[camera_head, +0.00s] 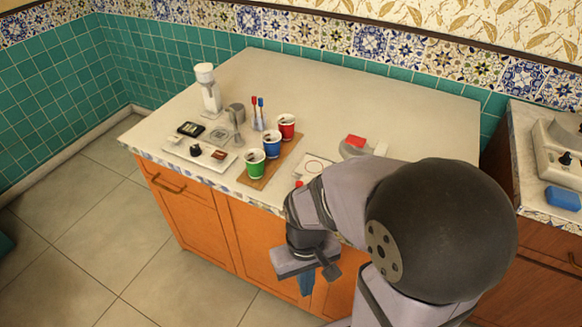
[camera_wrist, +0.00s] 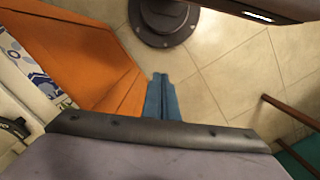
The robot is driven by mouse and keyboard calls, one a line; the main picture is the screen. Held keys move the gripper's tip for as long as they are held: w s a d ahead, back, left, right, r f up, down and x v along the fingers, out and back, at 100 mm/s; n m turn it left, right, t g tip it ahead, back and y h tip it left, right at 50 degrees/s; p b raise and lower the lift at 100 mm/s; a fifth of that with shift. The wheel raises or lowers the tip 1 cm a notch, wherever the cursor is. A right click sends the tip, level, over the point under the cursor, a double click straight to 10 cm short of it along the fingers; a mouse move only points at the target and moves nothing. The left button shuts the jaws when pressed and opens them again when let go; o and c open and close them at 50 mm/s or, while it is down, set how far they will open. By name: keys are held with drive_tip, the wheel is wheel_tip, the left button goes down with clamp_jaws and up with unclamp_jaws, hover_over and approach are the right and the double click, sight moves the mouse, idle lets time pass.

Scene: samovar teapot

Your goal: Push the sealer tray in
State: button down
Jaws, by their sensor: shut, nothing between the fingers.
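In the head view, a pale flat piece with a round outline (camera_head: 315,166) lies near the counter's front edge; it looks like the sealer tray. Grey, white and red parts (camera_head: 355,147) show behind it, probably the sealer's body. My arm hides much of this area, so I cannot tell how far out the tray sits. My gripper (camera_head: 306,290) hangs in front of the orange cabinet, below the counter top and apart from the tray. Its blue fingers are together and empty. In the wrist view the shut fingers (camera_wrist: 160,78) point over the floor, with no tray visible.
A green cup (camera_head: 255,164), a blue cup (camera_head: 272,144) and a red cup (camera_head: 287,127) stand on a wooden board (camera_head: 253,184). A white tray (camera_head: 175,152) with small items lies left of them. The counter's back right is clear.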

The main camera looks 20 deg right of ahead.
drive_tip(key=w+a+r+n+p, duration=0.1)
drive_tip(key=w+r+n+p, duration=0.15)
drive_tip(key=w, duration=0.55)
drive_tip(key=w+a+r+n+h+p, duration=0.1)
drive_tip(key=w+a+r+p, duration=0.2)
drive_tip(key=w, duration=0.6)
drive_tip(key=w+r+n+p, duration=0.2)
drive_tip(key=w+p, duration=0.2)
drive_tip(key=w, duration=0.4)
drive_tip(key=w+d+r+n+h, duration=0.1)
drive_tip(key=w+d+r+n, duration=0.1)
drive_tip(key=r+n, duration=0.6)
drive_tip(key=shift+w+r+h, duration=0.15)
drive_tip(key=shift+w+h, duration=0.15)
drive_tip(key=shift+w, duration=0.45)
drive_tip(key=shift+d, duration=0.15)
